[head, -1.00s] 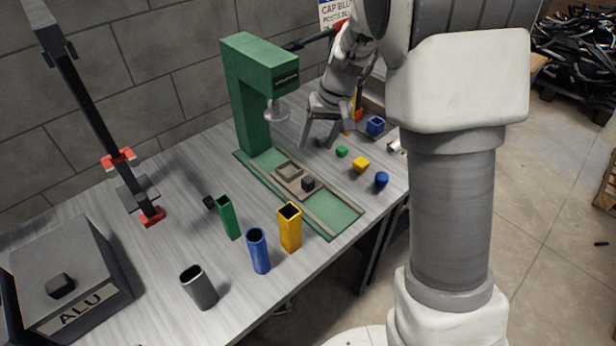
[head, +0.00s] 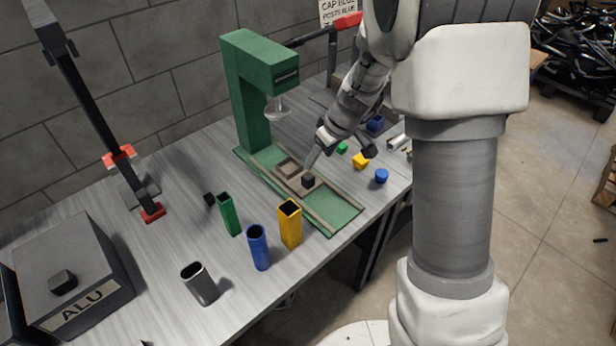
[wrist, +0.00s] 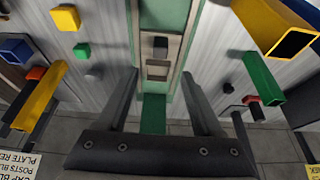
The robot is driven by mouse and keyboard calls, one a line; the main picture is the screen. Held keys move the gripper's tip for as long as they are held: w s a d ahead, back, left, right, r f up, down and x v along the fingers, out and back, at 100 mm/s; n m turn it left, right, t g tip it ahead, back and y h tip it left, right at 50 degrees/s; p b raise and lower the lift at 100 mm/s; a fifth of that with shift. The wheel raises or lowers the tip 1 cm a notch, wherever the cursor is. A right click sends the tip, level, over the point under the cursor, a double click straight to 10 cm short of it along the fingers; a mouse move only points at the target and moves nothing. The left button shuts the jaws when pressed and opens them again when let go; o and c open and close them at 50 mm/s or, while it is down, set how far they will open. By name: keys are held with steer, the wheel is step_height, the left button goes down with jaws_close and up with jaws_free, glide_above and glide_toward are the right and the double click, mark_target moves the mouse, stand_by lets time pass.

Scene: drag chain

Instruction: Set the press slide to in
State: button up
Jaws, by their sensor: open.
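The green press (head: 252,110) stands at the back of the table, its pale ram (head: 277,108) hanging above the green base. The brown press slide (head: 292,180) lies between the base's rails, with a square frame at its press end and a black knob (head: 308,181) at its near end. My gripper (head: 340,158) is open and empty, low over the base's right side, one finger close to the knob. In the wrist view the slide (wrist: 158,69) and knob (wrist: 160,46) show between and beyond the open fingers (wrist: 159,74). I cannot tell whether a finger touches the knob.
Green, blue, yellow and grey tubes (head: 290,225) stand upright left of and in front of the base. Small green, yellow and blue pieces (head: 381,176) lie to its right. A grey ALU box (head: 75,270) is at the front left.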

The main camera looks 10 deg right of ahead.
mark_target(308, 176)
steer(key=b+x, duration=0.1)
steer(key=x, duration=1.1)
steer(key=shift+s, duration=0.1)
jaws_close()
steer(key=shift+d, duration=0.1)
stand_by(0.9)
